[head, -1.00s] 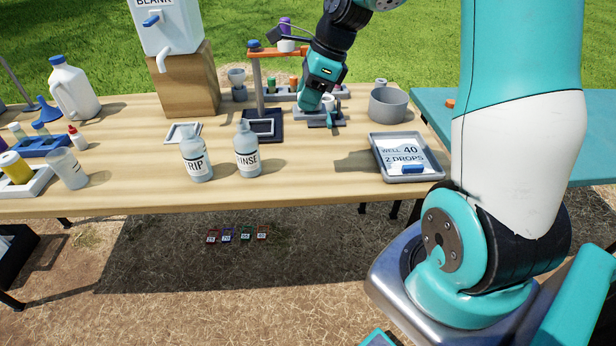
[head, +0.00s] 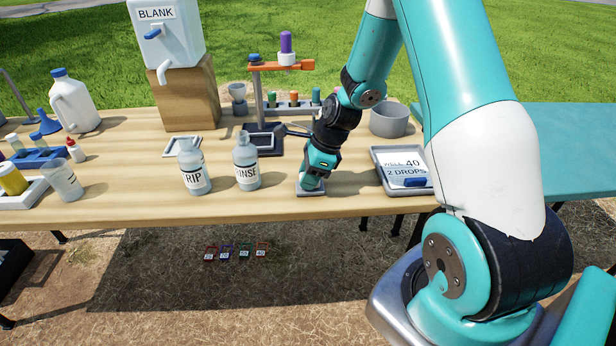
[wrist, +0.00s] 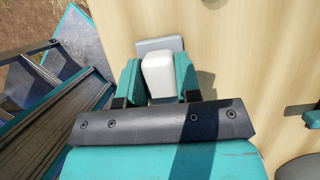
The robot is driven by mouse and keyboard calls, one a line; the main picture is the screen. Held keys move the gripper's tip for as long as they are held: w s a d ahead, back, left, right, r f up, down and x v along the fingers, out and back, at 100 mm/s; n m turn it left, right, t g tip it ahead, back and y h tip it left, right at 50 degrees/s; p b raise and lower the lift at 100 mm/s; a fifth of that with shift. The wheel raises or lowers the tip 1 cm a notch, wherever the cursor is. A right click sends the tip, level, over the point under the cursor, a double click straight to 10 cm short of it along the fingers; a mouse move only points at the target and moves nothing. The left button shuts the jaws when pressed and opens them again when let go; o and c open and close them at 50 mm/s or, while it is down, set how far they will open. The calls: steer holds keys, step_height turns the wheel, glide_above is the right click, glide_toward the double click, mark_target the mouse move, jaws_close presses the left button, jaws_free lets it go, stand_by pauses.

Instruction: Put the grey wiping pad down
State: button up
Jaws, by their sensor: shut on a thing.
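The grey wiping pad (head: 311,192) is a flat grey slab under my gripper (head: 311,181), near the table's front edge. In the wrist view, my gripper (wrist: 159,78) is shut on a white block (wrist: 158,70) that stands on top of the grey pad (wrist: 160,44). The pad lies flat, at or very close to the wooden tabletop (head: 230,205). I cannot tell whether it touches the wood.
A RINSE bottle (head: 247,170) and a RIP bottle (head: 192,175) stand to the left. A grey tray (head: 377,160) with a WELL 40 card is to the right. A grey pot (head: 389,121) and an orange-armed stand (head: 259,95) are behind.

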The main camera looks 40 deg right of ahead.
steer(key=o, duration=0.9)
steer(key=shift+f, duration=0.1)
steer(key=p+v, duration=0.2)
steer(key=v, duration=1)
steer(key=s+a+r+n+g, duration=0.1)
steer(key=s+a+r+n, duration=0.25)
steer(key=a+n, duration=0.5)
steer(key=s+a+r+n, duration=0.2)
steer(key=a+r+n, duration=0.3)
steer(key=a+n, duration=0.3)
steer(key=s+a+r+n, duration=0.1)
steer(key=s+a+n, duration=0.2)
steer(key=s+n, duration=0.1)
steer(key=s+a+r+n+g, duration=0.1)
steer(key=s+a+n, duration=0.2)
steer(key=s+n, duration=0.2)
steer(key=s+a+r+n, duration=0.1)
steer(key=s+a+n, duration=0.2)
steer(key=s+n, duration=0.2)
steer(key=shift+a+r+n+g, duration=0.3)
steer(key=shift+a+n, duration=0.1)
steer(key=shift+n, duration=0.35)
